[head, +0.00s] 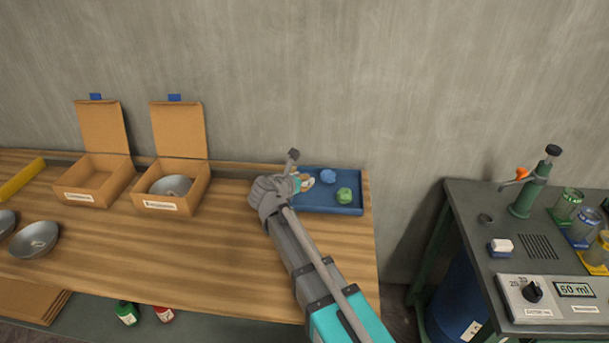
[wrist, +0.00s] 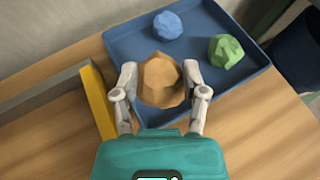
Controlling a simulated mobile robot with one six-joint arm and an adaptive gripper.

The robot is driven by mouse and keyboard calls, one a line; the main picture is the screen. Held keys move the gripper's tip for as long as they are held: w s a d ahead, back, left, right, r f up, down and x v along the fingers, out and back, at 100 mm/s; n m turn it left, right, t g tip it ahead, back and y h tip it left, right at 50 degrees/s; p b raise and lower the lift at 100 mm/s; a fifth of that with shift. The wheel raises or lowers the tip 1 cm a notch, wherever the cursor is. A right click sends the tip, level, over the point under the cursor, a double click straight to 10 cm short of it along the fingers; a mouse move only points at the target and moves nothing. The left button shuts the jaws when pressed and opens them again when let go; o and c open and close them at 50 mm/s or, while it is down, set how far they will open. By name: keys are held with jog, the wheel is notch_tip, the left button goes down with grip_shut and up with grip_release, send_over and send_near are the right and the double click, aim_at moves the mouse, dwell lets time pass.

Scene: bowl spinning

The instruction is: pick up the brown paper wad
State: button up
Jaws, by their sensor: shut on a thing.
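The brown paper wad (wrist: 160,82) is a crumpled, faceted lump between the two fingers of my gripper (wrist: 160,86) in the wrist view. The fingers are shut on it, one on each side. It is at the near left part of the blue tray (wrist: 122,46); I cannot tell whether it touches the tray floor. In the head view, my gripper (head: 303,182) is at the tray's left end, and my arm hides most of the wad.
A blue wad (wrist: 167,25) and a green wad (wrist: 226,51) lie in the tray beyond and to the right. A yellow strip (wrist: 97,103) is left of my gripper. Two open cardboard boxes (head: 98,173) (head: 178,180) stand further left; the right one holds a metal bowl (head: 170,186).

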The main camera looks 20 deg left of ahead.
jog(key=r+p+v, duration=0.1)
jog(key=p+v, duration=0.4)
jog(key=v, duration=0.8)
jog(key=shift+w+r+p, duration=0.25)
jog(key=shift+w+p, duration=0.05)
jog(key=shift+w, duration=0.05)
